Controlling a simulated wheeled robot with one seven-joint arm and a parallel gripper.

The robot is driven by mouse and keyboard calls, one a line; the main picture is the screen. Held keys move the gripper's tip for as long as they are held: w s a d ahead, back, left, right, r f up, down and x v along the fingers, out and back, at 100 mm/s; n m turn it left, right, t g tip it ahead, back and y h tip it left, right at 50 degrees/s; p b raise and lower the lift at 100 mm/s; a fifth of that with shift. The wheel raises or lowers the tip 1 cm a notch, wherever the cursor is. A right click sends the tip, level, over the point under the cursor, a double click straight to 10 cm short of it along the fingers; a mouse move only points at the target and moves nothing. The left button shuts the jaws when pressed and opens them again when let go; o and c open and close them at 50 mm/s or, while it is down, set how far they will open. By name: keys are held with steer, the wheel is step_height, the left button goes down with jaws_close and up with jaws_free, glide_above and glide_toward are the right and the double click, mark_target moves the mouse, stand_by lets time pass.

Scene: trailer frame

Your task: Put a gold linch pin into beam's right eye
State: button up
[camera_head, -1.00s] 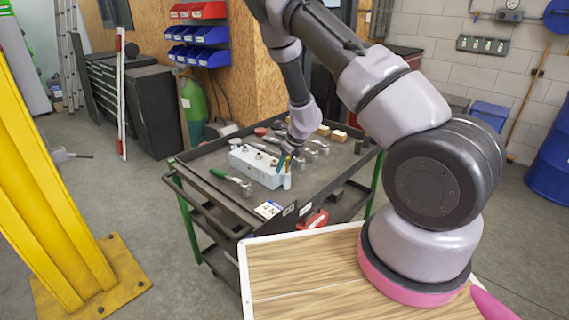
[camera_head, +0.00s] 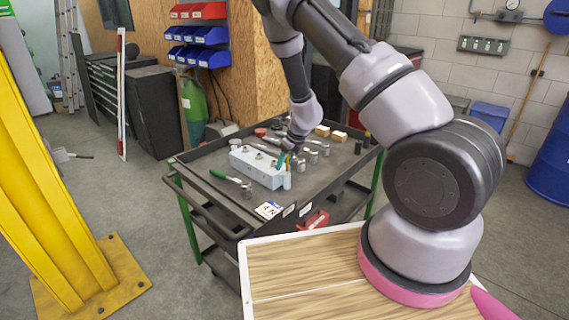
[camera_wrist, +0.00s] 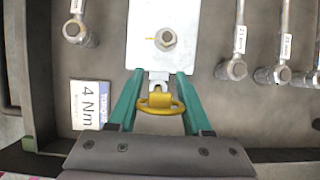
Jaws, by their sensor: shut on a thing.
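The beam is a pale grey block (camera_head: 258,166) lying on the cart's top, with small metal fittings along its upper face. In the wrist view one end of the beam (camera_wrist: 148,22) shows with a round metal stud and a thin gold piece beside it. A small metal lug (camera_wrist: 159,77) sticks out at its near edge. My gripper (camera_wrist: 160,78) has green fingers on either side of this lug. It is shut on a gold linch pin (camera_wrist: 159,102), whose ring shows between the fingers. Whether the pin's tip is in an eye is hidden. In the head view my gripper (camera_head: 287,162) is at the beam's right end.
The dark cart top (camera_head: 222,205) also bears a green-handled tool (camera_head: 226,176), several metal sockets and wooden blocks (camera_head: 330,133). A "4 Nm" label (camera_wrist: 90,104) lies left of my gripper. Wrenches (camera_wrist: 236,45) lie to the right. The cart's front left is mostly clear.

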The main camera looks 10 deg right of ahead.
steer(key=shift+f, duration=0.15)
steer(key=shift+f, duration=0.75)
steer(key=shift+r, duration=0.1)
steer(key=shift+r, duration=0.8)
steer(key=shift+f, duration=0.1)
steer(key=shift+f, duration=0.85)
steer(key=shift+r, duration=0.2)
steer(key=shift+r, duration=0.75)
